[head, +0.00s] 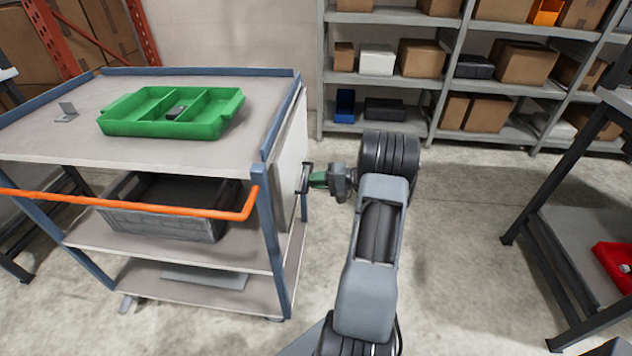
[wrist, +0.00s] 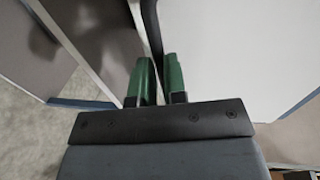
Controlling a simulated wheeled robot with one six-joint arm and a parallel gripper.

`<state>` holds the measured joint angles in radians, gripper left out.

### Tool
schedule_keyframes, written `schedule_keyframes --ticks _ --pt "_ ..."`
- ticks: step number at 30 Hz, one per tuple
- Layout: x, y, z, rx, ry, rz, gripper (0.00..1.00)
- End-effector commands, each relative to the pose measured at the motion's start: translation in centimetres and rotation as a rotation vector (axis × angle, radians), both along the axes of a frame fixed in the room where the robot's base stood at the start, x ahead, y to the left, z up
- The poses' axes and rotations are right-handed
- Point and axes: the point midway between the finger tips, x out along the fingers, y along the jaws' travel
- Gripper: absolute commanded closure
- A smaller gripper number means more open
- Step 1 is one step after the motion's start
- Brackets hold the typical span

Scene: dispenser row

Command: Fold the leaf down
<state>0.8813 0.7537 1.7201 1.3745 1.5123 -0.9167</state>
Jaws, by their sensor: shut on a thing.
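The leaf (head: 291,148) is a pale panel at the right side of the cart (head: 60,141). It hangs steeply down beside the cart's top. In the wrist view a broad white face, which looks like the leaf (wrist: 235,50), fills the right, with a dark strip along its edge. My gripper (head: 308,180) is at the leaf's outer side, by a dark bar. In the wrist view the green fingers of my gripper (wrist: 158,82) stand on either side of the dark strip, shut on it. The exact contact is partly hidden.
A green divided tray (head: 148,127) and a small grey bracket (head: 66,113) are on the cart top. A dark crate (head: 150,227) sits on its middle shelf, behind an orange handle bar (head: 150,208). Shelving (head: 400,82) stands behind. Open floor lies right of my arm.

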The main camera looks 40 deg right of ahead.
Motion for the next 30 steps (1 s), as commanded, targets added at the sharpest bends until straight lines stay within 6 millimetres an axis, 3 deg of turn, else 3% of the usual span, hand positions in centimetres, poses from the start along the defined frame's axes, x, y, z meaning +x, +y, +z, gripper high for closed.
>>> schedule_keyframes --ticks 1,6,7,14,30 --pt "-0.1 0.6 -1.4 -0.002 0.027 0.008 1.00" --pt "0.0 0.8 -1.4 -0.003 0.026 0.014 1.00" --pt "0.1 0.9 -1.4 -0.003 0.026 0.014 0.85" --pt "0.0 0.5 -1.3 -0.002 0.024 0.007 0.63" --pt "-1.1 -1.0 -0.4 -0.003 0.017 -0.003 0.62"
